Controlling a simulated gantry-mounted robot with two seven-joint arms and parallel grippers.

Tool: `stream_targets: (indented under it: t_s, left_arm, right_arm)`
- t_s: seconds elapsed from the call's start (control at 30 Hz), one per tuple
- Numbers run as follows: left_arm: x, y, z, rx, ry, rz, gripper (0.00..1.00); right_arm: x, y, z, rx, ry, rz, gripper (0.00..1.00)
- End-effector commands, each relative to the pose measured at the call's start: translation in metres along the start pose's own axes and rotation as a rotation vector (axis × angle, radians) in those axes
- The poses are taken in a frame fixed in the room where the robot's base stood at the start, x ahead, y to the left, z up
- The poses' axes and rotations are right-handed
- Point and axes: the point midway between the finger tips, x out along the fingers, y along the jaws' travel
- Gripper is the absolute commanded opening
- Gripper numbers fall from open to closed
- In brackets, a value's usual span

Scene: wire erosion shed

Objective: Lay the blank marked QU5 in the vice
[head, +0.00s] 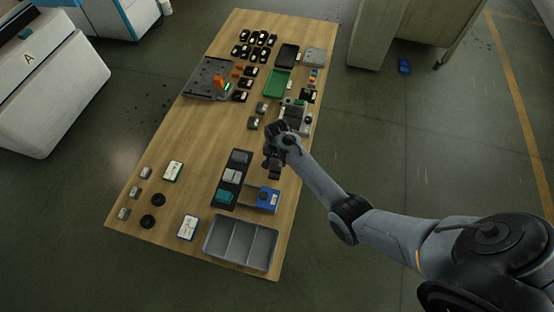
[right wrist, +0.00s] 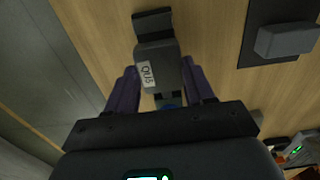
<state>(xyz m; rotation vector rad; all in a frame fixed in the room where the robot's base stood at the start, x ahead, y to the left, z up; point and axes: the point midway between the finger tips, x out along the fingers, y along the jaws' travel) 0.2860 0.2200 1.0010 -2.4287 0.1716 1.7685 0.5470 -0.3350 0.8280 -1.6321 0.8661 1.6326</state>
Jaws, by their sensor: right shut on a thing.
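The grey blank marked QU5 (right wrist: 155,72) is between the two fingers of my right gripper (right wrist: 160,82), its white label facing the wrist camera. A dark block-like piece (right wrist: 152,25) shows just past its far end; I cannot tell whether it belongs to the blank. In the head view my right gripper (head: 272,165) is over the table, right of a dark plate with grey blocks (head: 241,157) that looks like the vice. That plate also shows at the upper right of the right wrist view (right wrist: 257,62), apart from the blank. My left gripper is not in view.
A blue device (head: 267,200) and a teal block (head: 224,196) are near the plate. A grey compartment tray (head: 209,237) stands at the front edge. Small grey blocks (head: 253,123) lie behind the plate. A green tray (head: 277,83) is farther back. The table's left middle is clear.

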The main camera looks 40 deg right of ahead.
Motion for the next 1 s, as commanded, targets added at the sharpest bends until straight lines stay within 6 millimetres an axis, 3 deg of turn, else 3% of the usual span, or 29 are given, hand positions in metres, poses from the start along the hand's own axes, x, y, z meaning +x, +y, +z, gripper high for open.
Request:
stream_targets:
  t_s: [1.0]
  left_arm:
    - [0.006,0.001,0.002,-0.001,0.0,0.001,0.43]
  right_arm:
    - [0.01,-0.001,-0.001,0.0,0.001,-0.001,0.04]
